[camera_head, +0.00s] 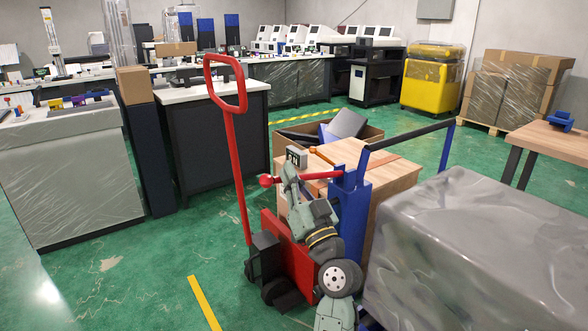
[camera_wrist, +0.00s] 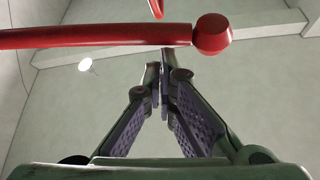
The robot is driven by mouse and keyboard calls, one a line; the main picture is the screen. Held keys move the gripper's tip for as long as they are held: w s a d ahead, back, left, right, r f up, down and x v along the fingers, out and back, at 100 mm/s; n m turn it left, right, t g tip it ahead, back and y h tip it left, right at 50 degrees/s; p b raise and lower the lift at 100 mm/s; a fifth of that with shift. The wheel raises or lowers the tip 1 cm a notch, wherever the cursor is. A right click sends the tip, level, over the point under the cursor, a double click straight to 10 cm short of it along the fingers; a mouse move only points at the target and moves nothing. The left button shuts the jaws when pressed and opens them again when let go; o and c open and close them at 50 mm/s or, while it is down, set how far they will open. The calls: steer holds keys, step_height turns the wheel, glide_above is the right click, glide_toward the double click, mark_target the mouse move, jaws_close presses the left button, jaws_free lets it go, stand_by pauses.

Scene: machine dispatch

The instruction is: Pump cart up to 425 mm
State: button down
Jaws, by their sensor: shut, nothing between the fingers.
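The cart has a blue post (camera_head: 351,215) and a red pump lever (camera_head: 312,176) that ends in a red ball knob (camera_head: 266,181). The lever looks roughly level. In the wrist view the lever (camera_wrist: 100,37) crosses the top, its knob (camera_wrist: 212,35) at the right end. My gripper (camera_head: 288,168) is beside the lever near the knob end. In the wrist view my gripper (camera_wrist: 160,75) is shut and empty, its tips pointing up just below the lever; contact cannot be told. A small grey display (camera_head: 297,157) stands behind my gripper; its reading is too small to tell.
A red pallet-jack handle (camera_head: 237,170) rises left of my arm. A wooden box (camera_head: 395,180) is behind the post, an open carton (camera_head: 372,132) beyond. A grey wrapped load (camera_head: 480,250) fills the right.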

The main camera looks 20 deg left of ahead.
steer(key=shift+f+b, duration=0.15)
steer(key=shift+b, duration=0.15)
steer(key=shift+s+a+f+n+g+y+b, duration=0.15)
steer(key=shift+f+n+g+y+b, duration=0.25)
steer(key=shift+b, duration=0.85)
steer(key=shift+f+b, duration=0.25)
steer(key=shift+b, duration=0.25)
step_height(320, 180, down, 10)
steer(key=n+g+y+b, duration=0.2)
steer(key=n+b, duration=0.6)
steer(key=b, duration=1.4)
steer(key=shift+g+y, duration=0.4)
steer(key=shift+g, duration=0.7)
steer(key=shift+a+r, duration=0.1)
